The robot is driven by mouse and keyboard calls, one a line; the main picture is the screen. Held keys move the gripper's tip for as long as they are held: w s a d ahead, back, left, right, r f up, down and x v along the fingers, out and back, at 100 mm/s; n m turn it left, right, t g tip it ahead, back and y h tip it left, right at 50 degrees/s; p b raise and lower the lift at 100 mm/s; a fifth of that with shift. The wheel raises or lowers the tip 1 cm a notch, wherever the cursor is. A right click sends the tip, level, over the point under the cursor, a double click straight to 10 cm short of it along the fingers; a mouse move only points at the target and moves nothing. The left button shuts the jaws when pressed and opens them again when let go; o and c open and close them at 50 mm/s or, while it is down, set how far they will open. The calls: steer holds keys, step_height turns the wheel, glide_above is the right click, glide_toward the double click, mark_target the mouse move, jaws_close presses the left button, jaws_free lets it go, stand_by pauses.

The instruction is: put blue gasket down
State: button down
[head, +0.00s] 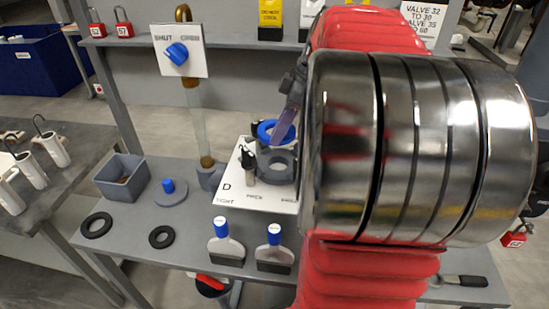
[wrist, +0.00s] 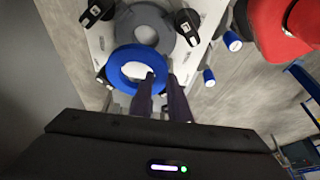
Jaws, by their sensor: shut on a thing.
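The blue gasket (wrist: 118,70) is a flat ring at the tips of my gripper (wrist: 160,82) in the wrist view. The fingers are shut on its near right rim. In the head view the gasket (head: 264,131) shows left of my gripper (head: 282,134), partly hidden by it. A thick grey ring (wrist: 170,40) lies on the white board, just beyond the gasket and partly overlapped by it in the wrist view. In the head view the grey ring (head: 264,160) appears nearer than the gasket. I cannot tell whether the gasket touches anything below.
Black clamps (wrist: 187,28) stand beside the grey ring on the white board (head: 232,185). A grey bin (head: 122,184), black rings (head: 97,225) and blue-handled scrapers (head: 226,248) are on the bench. A valve panel (head: 165,57) stands behind. My arm hides the bench's right part.

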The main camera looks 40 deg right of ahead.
mark_target(285, 143)
steer(key=shift+d, duration=0.2)
steer(key=shift+s+f, duration=0.1)
steer(key=shift+f, duration=0.15)
step_height(285, 143, down, 6)
steer(key=shift+r, duration=0.15)
steer(key=shift+f, duration=1.85)
steer(key=c, duration=1.9)
jaws_free()
steer(key=shift+c, duration=0.2)
